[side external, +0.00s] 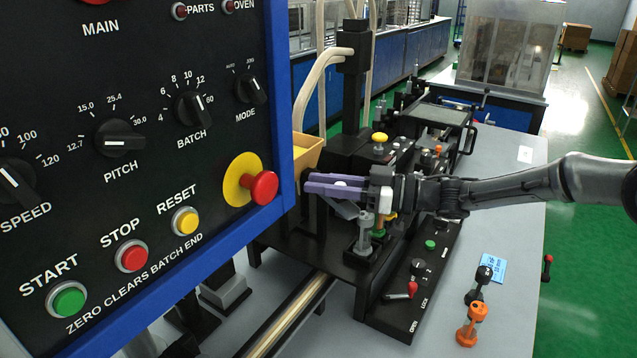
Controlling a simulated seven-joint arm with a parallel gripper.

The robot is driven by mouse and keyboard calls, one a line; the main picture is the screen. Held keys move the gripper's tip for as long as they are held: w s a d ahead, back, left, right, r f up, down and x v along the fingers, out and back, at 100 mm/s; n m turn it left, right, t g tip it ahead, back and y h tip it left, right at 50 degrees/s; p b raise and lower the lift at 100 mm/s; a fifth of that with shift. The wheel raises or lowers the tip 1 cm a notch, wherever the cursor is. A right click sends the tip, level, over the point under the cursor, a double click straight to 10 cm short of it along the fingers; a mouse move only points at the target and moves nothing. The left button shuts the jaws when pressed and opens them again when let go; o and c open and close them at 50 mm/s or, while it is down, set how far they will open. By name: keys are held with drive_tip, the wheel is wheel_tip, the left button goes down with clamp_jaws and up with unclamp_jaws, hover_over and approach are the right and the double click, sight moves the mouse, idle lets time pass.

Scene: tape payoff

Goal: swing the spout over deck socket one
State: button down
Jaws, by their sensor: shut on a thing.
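My gripper (311,183) reaches in from the right over the black machine deck. Its two purple fingers are shut on a part that is mostly hidden. A small pale piece shows between the fingers. A grey metal piece (345,209), which looks like the spout, slants down just under them. A yellow hopper (307,153) stands behind and left of the fingertips. Upright grey posts (364,238) stand on the deck below the gripper. I cannot tell which deck socket is number one, or whether the spout is above it.
A control panel (130,170) with a red emergency button (264,187) fills the left foreground. A yellow knob (379,137) stands behind the gripper. A red-handled lever (412,289), an orange piece (470,325) and a blue note (493,268) lie nearer the front. The right side of the table is mostly bare.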

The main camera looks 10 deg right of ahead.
drive_tip(key=shift+d+n+g+y, duration=0.25)
drive_tip(key=shift+n+g, duration=0.25)
drive_tip(key=shift+g, duration=0.15)
drive_tip(key=shift+d+n+g+y, duration=0.1)
drive_tip(key=shift+n+g+y, duration=0.15)
drive_tip(key=shift+n+g, duration=0.35)
drive_tip(key=shift+g, duration=0.25)
drive_tip(key=c, duration=0.7)
unclamp_jaws()
drive_tip(key=shift+d, duration=0.1)
drive_tip(key=v, duration=1.3)
drive_tip(key=shift+s+d, duration=0.2)
drive_tip(key=shift+d, duration=0.1)
